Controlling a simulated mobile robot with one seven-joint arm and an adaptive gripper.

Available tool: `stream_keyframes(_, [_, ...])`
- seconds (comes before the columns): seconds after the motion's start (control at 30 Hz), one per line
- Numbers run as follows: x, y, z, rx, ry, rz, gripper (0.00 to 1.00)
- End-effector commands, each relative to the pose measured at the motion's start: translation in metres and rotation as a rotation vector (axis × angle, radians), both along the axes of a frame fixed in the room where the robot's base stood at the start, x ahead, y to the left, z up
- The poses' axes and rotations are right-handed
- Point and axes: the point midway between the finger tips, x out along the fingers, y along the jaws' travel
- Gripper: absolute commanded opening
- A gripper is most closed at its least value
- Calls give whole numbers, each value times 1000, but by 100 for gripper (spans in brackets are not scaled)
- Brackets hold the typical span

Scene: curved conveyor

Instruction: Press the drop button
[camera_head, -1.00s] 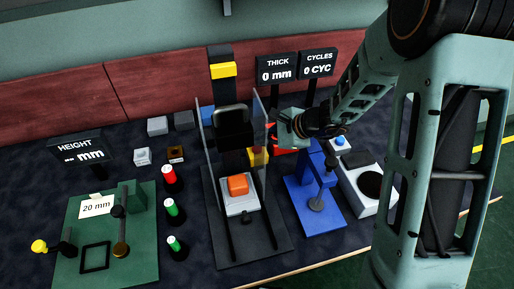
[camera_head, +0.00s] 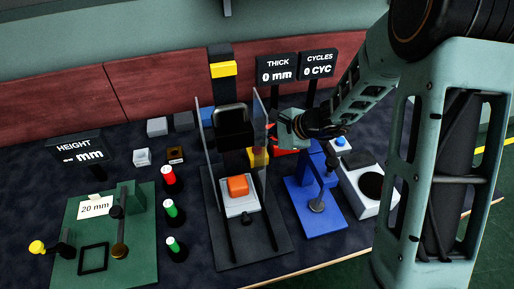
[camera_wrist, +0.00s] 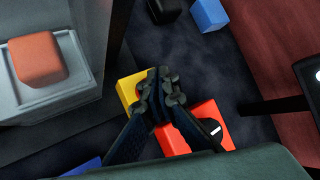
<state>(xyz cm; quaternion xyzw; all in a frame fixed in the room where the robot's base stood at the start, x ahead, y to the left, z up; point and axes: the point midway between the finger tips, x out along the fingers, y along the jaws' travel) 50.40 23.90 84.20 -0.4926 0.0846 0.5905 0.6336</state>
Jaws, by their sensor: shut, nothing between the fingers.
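No button with a readable "drop" label shows. The drop stand (camera_head: 218,235) has clear side panels, a black raised block (camera_head: 233,130) and an orange block (camera_head: 238,186) on a pale platform; the orange block also shows in the wrist view (camera_wrist: 37,58). My gripper (camera_head: 272,134) is right of the stand's panel. In the wrist view my gripper (camera_wrist: 162,82) is shut and empty, its tips over or beside a yellow block (camera_wrist: 128,88). A red box (camera_wrist: 198,128) with a black-and-white knob lies just beyond, partly hidden by a finger. Contact cannot be told.
Red (camera_head: 168,175) and green-topped black posts stand left of the drop stand. A blue fixture (camera_head: 318,215) and a white box with a blue button (camera_head: 340,141) stand right. A green height gauge board (camera_head: 140,262) is far left. Display signs stand behind.

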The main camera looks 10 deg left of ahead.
Motion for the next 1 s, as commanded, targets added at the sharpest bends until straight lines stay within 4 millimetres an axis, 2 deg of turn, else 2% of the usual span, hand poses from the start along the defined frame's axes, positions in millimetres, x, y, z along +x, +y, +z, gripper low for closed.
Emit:
stream_keyframes(0.03, [-9, -5, -15, -9, 32, -8, 0])
stream_keyframes(1.0, [-8, -7, -25, -14, 29, -8, 0])
